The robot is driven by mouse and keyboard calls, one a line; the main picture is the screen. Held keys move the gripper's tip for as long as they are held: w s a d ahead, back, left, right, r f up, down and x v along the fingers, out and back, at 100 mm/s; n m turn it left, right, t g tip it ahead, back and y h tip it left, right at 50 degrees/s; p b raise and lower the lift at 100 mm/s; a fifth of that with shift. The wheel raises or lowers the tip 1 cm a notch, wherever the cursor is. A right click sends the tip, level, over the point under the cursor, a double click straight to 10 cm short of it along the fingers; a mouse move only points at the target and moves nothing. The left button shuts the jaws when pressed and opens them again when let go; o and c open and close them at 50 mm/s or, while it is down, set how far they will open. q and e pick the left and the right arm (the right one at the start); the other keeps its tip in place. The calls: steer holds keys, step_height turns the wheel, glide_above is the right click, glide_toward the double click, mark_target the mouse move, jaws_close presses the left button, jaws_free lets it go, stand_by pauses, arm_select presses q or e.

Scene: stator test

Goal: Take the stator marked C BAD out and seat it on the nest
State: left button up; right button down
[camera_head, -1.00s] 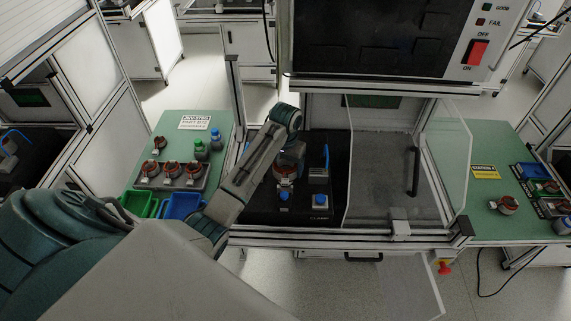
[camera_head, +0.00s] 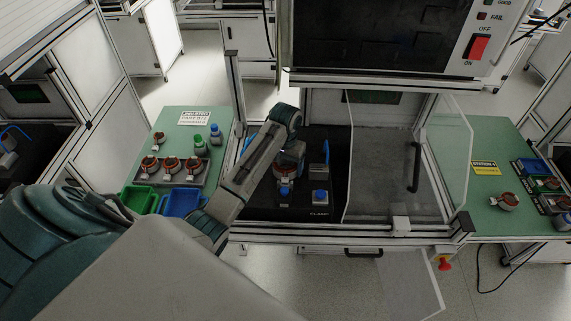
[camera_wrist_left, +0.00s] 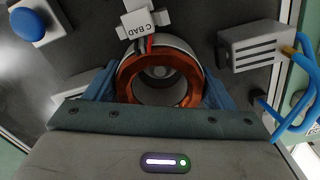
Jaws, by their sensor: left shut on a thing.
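The stator marked C BAD (camera_wrist_left: 158,75) is a copper-wound ring in a pale shell, with a white label tag (camera_wrist_left: 144,24) at its top in the left wrist view. My left gripper (camera_wrist_left: 160,92) has its blue fingers shut on both sides of the ring. In the head view the stator (camera_head: 285,171) is inside the test station, over the black fixture plate (camera_head: 264,204), partly covered by my gripper. A round grey part shows through its bore. The nest under it is mostly hidden, and I cannot tell whether the stator rests fully on it. My right gripper is not in view.
A blue button (camera_head: 320,195) and a grey block with a blue hose (camera_wrist_left: 254,46) flank the stator. A clear guard (camera_head: 398,165) stands to the right. On the left table (camera_head: 222,125), several stators sit on a tray beside green (camera_head: 138,198) and blue (camera_head: 183,203) bins.

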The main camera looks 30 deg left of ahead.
arm_select(q)
steer(key=shift+f, duration=0.7)
steer(key=o, duration=1.9)
steer(key=shift+s+f, duration=0.1)
